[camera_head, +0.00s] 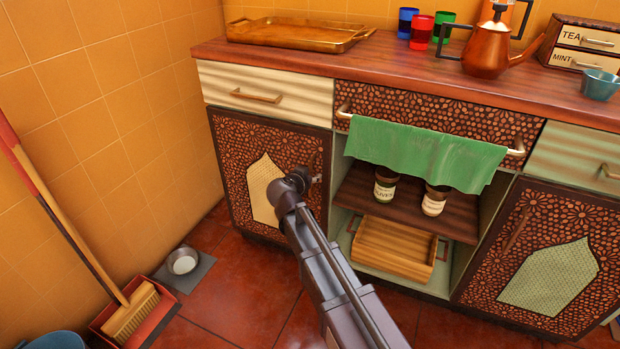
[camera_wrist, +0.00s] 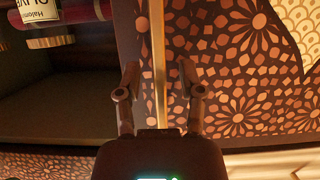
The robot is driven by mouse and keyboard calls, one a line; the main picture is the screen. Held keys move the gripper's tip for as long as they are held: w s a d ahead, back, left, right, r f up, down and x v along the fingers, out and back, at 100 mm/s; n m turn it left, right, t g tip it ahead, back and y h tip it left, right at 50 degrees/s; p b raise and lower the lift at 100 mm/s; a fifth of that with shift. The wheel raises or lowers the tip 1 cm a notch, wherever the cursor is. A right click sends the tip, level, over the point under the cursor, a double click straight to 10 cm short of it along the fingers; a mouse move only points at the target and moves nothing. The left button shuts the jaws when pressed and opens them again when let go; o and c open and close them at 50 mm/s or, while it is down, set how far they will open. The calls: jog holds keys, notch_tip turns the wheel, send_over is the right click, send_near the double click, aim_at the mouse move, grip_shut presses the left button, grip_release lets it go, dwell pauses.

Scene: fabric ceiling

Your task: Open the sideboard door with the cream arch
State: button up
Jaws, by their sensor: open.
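The sideboard door with the cream arch (camera_head: 263,191) is at the left of the sideboard, covered in brown floral fretwork, and looks shut. Its upright metal handle (camera_head: 311,168) is near its right edge, partly hidden by my gripper (camera_head: 304,180). In the wrist view, my gripper (camera_wrist: 160,76) is open, with one finger on each side of the brass-coloured handle bar (camera_wrist: 158,45). I cannot tell whether either finger touches it. The patterned door (camera_wrist: 230,75) and a piece of the cream arch (camera_wrist: 302,25) fill the right of that view.
Right of the door is an open shelf with jars (camera_head: 385,184) and a wooden tray (camera_head: 394,249); a green towel (camera_head: 425,152) hangs above. A metal bowl (camera_head: 183,261) on a mat, a dustpan (camera_head: 138,310) and a broom (camera_head: 65,215) stand left on the floor.

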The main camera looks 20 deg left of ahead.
jog(key=shift+w, duration=0.1)
jog(key=shift+c, duration=0.2)
grip_shut()
jog(key=shift+s, duration=0.2)
